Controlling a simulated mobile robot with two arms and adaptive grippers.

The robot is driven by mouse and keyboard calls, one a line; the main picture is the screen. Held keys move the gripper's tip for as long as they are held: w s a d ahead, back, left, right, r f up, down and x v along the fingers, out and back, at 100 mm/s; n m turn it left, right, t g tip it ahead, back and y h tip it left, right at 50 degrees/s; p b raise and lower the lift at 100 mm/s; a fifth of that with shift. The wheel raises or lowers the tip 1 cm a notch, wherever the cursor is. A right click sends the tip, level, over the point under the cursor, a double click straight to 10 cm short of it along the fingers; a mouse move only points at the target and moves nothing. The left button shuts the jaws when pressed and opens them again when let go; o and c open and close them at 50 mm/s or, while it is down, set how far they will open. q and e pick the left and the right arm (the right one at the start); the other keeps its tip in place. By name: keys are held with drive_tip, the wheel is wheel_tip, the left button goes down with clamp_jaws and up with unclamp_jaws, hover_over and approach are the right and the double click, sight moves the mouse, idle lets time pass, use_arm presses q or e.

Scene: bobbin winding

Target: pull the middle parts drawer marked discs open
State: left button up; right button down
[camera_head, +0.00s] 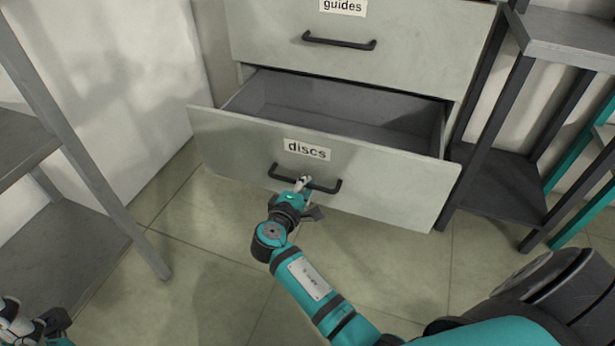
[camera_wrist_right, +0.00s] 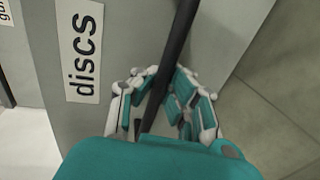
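The drawer marked discs (camera_head: 400,183) is pulled out, and its empty grey inside shows in the head view. Its dark bar handle (camera_head: 328,187) is on the front below the label. My right gripper (camera_head: 303,181) is at the handle, left of its middle. In the right wrist view the dark handle (camera_wrist_right: 181,40) runs between the fingers of my right gripper (camera_wrist_right: 165,95), which are closed around it. My left gripper (camera_head: 25,325) is only partly in view at the bottom left corner, away from the drawer, and its fingers are unclear.
The drawer marked guides (camera_head: 400,55) above is shut. A grey shelf rack (camera_head: 100,200) stands at the left and another dark rack (camera_head: 500,180) at the right. The tiled floor (camera_head: 190,260) before the drawer is clear apart from my arm.

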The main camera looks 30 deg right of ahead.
drive_tip(key=shift+r, duration=0.1)
drive_tip(key=c, duration=1.3)
unclamp_jaws()
drive_tip(key=shift+c, duration=0.2)
drive_tip(key=v, duration=0.7)
drive_tip(key=shift+s+a, duration=0.15)
drive_tip(key=shift+s, duration=0.05)
